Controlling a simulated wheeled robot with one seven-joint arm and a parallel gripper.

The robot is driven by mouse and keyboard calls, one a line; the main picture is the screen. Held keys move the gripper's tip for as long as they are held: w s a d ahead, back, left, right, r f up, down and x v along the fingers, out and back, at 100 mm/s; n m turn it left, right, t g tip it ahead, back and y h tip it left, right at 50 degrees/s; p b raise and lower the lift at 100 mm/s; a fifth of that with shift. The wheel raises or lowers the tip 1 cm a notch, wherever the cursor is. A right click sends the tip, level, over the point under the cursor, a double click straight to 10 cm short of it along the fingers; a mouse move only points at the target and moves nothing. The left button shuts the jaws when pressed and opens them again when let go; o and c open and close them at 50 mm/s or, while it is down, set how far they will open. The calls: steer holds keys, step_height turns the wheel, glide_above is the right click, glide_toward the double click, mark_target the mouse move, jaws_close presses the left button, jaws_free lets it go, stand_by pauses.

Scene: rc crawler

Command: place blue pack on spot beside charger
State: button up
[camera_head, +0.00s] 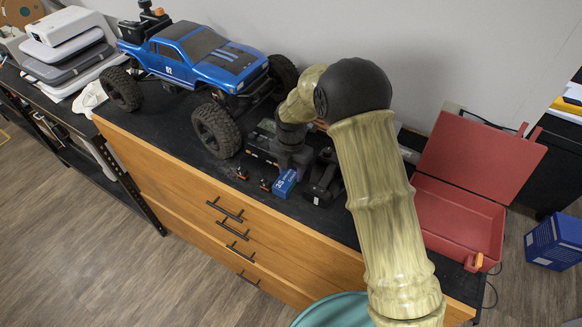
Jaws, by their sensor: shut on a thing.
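The blue pack (285,183) is a small blue block with white lettering. It is low over or on the black dresser top, close to the front edge; I cannot tell if it touches the surface. My gripper (291,168) points down and is shut on the pack, hiding its upper and rear part. A black box that looks like the charger (262,146) stands just left of and behind my gripper, partly hidden by it. The spot beside it cannot be made out clearly.
A blue RC truck (202,58) stands to the left, its front wheel near the charger. A dark object (322,186) sits right of the pack. Small orange-and-black parts (242,172) lie by the front edge. An open red case (455,217) is at right.

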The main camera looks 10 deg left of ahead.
mark_target(292, 172)
steer(key=shift+f, duration=0.15)
steer(key=o, duration=1.3)
step_height(292, 172, up, 12)
steer(key=b, duration=0.3)
steer(key=shift+w+d, duration=0.1)
